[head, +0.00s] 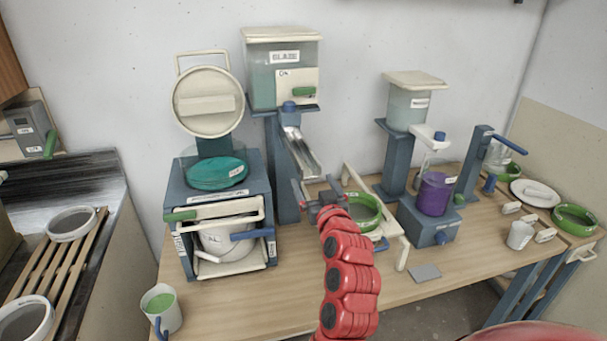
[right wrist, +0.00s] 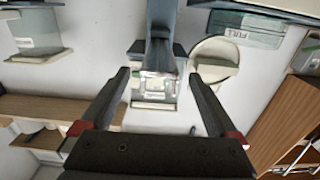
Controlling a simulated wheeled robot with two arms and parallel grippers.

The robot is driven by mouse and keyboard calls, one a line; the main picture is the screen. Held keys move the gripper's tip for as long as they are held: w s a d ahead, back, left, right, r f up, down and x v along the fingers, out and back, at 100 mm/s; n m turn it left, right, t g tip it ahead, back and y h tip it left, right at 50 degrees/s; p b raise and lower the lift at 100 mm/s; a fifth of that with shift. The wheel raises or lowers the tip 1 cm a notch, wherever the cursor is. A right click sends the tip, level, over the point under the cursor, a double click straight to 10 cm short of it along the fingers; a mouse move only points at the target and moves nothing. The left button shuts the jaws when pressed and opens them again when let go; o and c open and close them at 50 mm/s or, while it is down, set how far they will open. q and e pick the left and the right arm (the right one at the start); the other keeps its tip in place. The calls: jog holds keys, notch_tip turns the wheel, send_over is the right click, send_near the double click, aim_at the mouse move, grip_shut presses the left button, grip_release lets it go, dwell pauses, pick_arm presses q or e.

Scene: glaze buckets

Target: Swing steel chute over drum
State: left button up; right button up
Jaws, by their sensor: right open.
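The steel chute (head: 302,150) slopes down and to the right from the blue knob (head: 289,106) beneath the glaze hopper (head: 282,70) in the head view. A drum-like vessel with teal contents (head: 217,173) sits on the blue machine to the left, its round cream lid (head: 207,102) raised. The chute's low end points away from it. My right gripper (head: 319,196) is open and empty, just below the chute's low end in the picture; contact cannot be told. In the right wrist view its two fingers (right wrist: 160,75) are spread. My left gripper is not in view.
A green-rimmed sieve (head: 362,213) in a cream frame stands right of my right gripper. A purple vessel (head: 433,195) sits beneath a second hopper (head: 408,105). A green-filled mug (head: 160,309) stands front left. The front middle of the table is mostly clear.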

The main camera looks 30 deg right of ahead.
aim_at(304, 163)
jog(key=x, duration=0.2)
jog(key=p+x, duration=0.1)
jog(key=x, duration=0.2)
jog(key=p+x, duration=0.1)
jog(key=x, duration=0.2)
jog(key=shift+w+r, duration=0.1)
jog(key=shift+r, duration=0.2)
jog(key=shift+p+x, duration=0.45)
jog(key=shift+x, duration=0.35)
jog(key=shift+f, duration=0.2)
grip_shut()
